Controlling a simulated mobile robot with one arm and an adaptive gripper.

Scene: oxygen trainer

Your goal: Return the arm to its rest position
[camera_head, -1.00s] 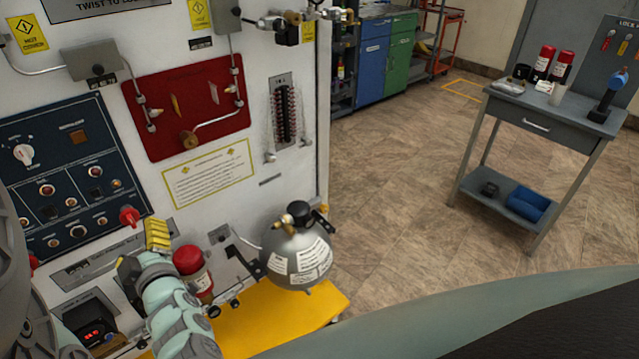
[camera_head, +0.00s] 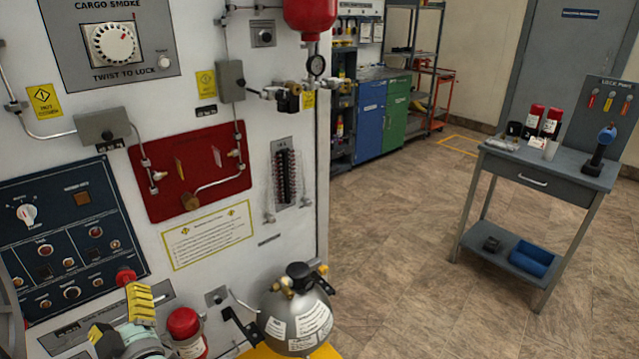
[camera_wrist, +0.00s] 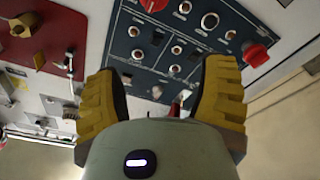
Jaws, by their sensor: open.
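My gripper shows in the wrist view (camera_wrist: 165,105) as two yellow ribbed fingers, spread apart with nothing between them. Behind the gap is the dark blue control panel with knobs and sockets (camera_wrist: 150,55). In the head view my gripper (camera_head: 122,320) is at the bottom left, in front of the lower part of the white trainer panel, below the dark control panel (camera_head: 60,240). One yellow finger points up near a red knob (camera_head: 125,276). Most of my arm is out of the head view, below the bottom edge.
A red extinguisher-like bottle (camera_head: 184,323) stands just right of my gripper. A grey round cylinder (camera_head: 297,312) is mounted on the panel's right side, above a yellow base (camera_head: 252,352). A grey cart (camera_head: 590,176) stands at the right. The tiled floor (camera_head: 400,220) between is clear.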

